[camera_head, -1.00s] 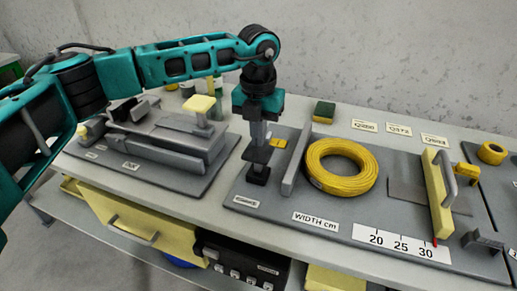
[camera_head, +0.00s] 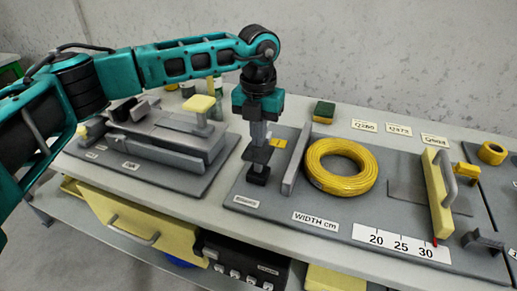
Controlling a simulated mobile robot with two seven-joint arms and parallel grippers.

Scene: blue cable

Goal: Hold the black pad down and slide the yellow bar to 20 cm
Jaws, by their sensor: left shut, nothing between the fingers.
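My left gripper (camera_head: 258,143) points down at the left part of the middle grey board (camera_head: 240,183), left of the upright grey plate (camera_head: 290,172). It is shut with nothing held. A black pad (camera_head: 257,155) shows at its fingers, with another dark piece just below; whether the fingers press on the pad I cannot tell. The yellow bar (camera_head: 437,192) stands at the right of the board with a grey handle (camera_head: 450,180). Its red pointer (camera_head: 434,243) is just right of the 30 mark on the white scale (camera_head: 400,243). My right gripper is out of view.
A yellow cable coil (camera_head: 313,172) lies between the grey plate and the yellow bar. A grey bracket (camera_head: 482,241) stands right of the scale. A grey fixture (camera_head: 170,137) is on the left board. A yellow tape roll (camera_head: 492,152) lies at the far right.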

